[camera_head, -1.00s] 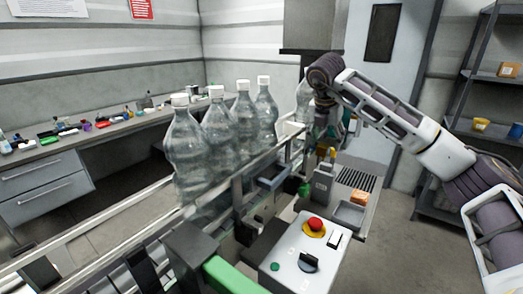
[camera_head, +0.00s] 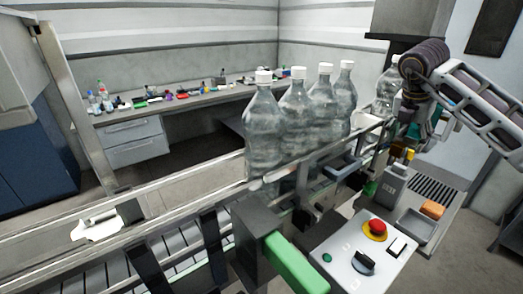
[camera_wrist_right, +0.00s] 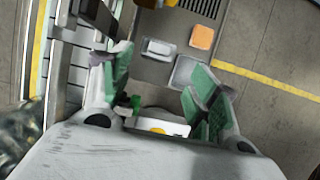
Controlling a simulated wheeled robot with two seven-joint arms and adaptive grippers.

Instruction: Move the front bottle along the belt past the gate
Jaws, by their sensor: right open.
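Several clear plastic bottles with white caps stand upright in a row on the belt (camera_head: 180,240). The nearest bottle (camera_head: 264,130) is at the left end of the row. A separate bottle (camera_head: 388,92) stands farther along, apart from the row and partly hidden behind my right arm. My right gripper (camera_head: 412,128) is beside that bottle, pointing down, its fingers partly hidden. The wrist view shows its green-padded fingers (camera_wrist_right: 155,92) spread with nothing between them. In that view a blurred clear bottle (camera_wrist_right: 18,130) shows at the left edge. I cannot make out the gate clearly. My left gripper is out of view.
A control box (camera_head: 355,258) with a red button (camera_head: 376,229) stands in front of the belt. An orange block (camera_head: 432,209) and a grey tray (camera_head: 417,226) lie to the right. Metal guide rails run along the belt. A white item (camera_head: 98,225) lies at left.

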